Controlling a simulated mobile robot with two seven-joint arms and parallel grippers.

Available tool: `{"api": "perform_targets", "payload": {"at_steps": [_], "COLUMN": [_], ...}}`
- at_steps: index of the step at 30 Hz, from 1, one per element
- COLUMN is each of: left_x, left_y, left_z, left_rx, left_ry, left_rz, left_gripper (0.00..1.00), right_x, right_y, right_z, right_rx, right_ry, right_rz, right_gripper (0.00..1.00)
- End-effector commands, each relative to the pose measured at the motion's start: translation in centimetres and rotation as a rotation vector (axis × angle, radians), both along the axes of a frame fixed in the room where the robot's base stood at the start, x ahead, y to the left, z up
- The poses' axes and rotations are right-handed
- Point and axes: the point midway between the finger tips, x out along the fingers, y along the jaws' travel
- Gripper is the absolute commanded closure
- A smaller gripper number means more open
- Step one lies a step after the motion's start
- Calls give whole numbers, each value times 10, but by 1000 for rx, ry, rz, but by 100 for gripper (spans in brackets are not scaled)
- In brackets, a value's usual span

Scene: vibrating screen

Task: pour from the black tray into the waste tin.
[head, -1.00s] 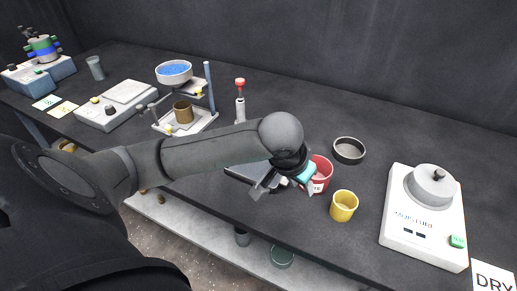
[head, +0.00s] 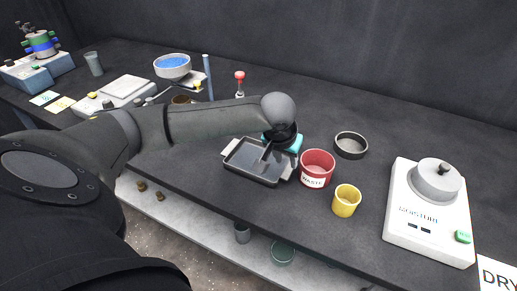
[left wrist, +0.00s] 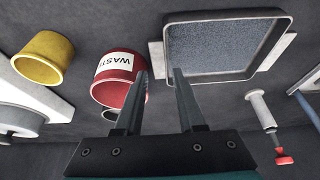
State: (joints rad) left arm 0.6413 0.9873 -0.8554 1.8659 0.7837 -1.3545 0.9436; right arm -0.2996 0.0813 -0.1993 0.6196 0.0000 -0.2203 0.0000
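The black tray (head: 252,178) lies flat on the bench, with a pale tab handle at each end. The left wrist view shows grey grains inside the tray (left wrist: 226,15). The red waste tin (head: 317,162) stands upright just right of the tray, its white label facing front; it also shows in the left wrist view (left wrist: 118,84). My left gripper (head: 266,155) is above the tray, at its back side. In the left wrist view my left gripper (left wrist: 162,72) has its fingers apart, with nothing held. One tray handle (left wrist: 156,60) appears beyond the fingertips. My right gripper is not in view.
A yellow cup (head: 346,201) stands right of the tin, near the front edge. A dark round dish (head: 350,146) lies behind the tin. The moisture device (head: 429,216) stands further right. A red-topped tool (head: 240,82) is behind the tray.

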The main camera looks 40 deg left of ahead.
Motion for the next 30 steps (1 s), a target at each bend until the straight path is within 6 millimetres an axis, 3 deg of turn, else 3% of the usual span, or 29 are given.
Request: {"api": "perform_targets", "payload": {"at_steps": [5,12,22,30], "left_x": [2,9,13,12], "left_y": [0,0,1,1], "left_z": [-13,-48,-54,-54], "left_rx": [0,1,1,1], "left_ry": [1,0,-1,-1], "left_rz": [-1,0,-2,-2], "left_gripper": [61,61,61,89], "right_x": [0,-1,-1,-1], "right_y": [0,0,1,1], "right_z": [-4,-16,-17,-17], "right_rx": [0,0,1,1], "right_ry": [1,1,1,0], "right_rz": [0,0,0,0], "right_gripper": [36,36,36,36]}}
